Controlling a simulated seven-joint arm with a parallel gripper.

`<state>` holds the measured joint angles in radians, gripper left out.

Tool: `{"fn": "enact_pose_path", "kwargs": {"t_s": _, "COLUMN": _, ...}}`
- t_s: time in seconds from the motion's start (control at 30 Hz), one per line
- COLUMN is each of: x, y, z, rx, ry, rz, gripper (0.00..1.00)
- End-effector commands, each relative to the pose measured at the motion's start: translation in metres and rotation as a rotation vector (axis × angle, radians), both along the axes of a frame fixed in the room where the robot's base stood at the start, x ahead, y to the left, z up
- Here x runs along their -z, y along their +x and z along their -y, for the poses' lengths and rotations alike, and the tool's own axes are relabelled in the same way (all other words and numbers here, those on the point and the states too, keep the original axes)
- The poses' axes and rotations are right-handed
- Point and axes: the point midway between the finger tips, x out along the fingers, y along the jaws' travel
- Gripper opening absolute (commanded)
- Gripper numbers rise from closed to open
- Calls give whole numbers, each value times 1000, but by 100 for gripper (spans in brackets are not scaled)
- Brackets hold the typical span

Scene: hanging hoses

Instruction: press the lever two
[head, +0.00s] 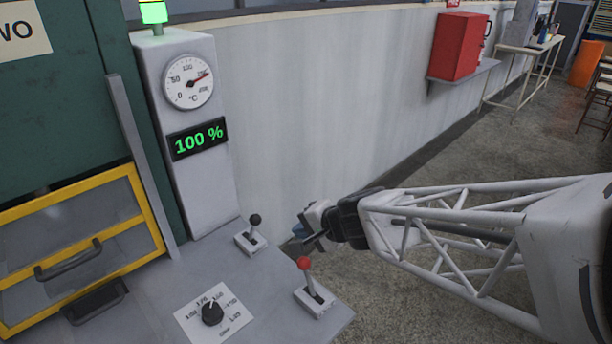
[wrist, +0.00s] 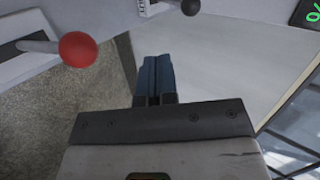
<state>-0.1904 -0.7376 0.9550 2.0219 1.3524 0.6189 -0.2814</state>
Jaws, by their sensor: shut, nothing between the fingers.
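Two levers stand on the grey console. One has a black knob (head: 255,219) and sits nearer the gauge post; the other has a red knob (head: 304,263) and sits near the console's right edge. No number is readable on either lever. My gripper (head: 299,231) is beyond the console's right edge, to the right of the black knob and above the red one in the picture. In the wrist view its blue fingers (wrist: 154,75) are together and empty. There the red knob (wrist: 77,49) is to their left and the black knob (wrist: 190,7) is ahead; both are apart from the fingers.
A rotary dial (head: 212,313) sits on the console (head: 170,275). A post (head: 190,140) carries a round gauge (head: 189,82), a display reading 100 % (head: 198,140) and a lit green lamp (head: 153,11). A yellow-framed drawer (head: 80,240) is at left.

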Motion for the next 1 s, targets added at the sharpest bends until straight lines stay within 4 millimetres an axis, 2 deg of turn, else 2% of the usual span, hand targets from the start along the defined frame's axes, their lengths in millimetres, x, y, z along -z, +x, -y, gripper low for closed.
{"fn": "enact_pose_path", "kwargs": {"t_s": 0.57, "x": 51, "y": 36, "z": -56, "rx": -2, "ry": -1, "rz": -3, "gripper": 0}}
{"fn": "enact_pose_path", "kwargs": {"t_s": 0.8, "x": 44, "y": 50, "z": -76, "rx": -3, "ry": 1, "rz": -1, "gripper": 0}}
{"fn": "enact_pose_path", "kwargs": {"t_s": 1.0, "x": 42, "y": 56, "z": -84, "rx": -1, "ry": 0, "rz": -1, "gripper": 0}}
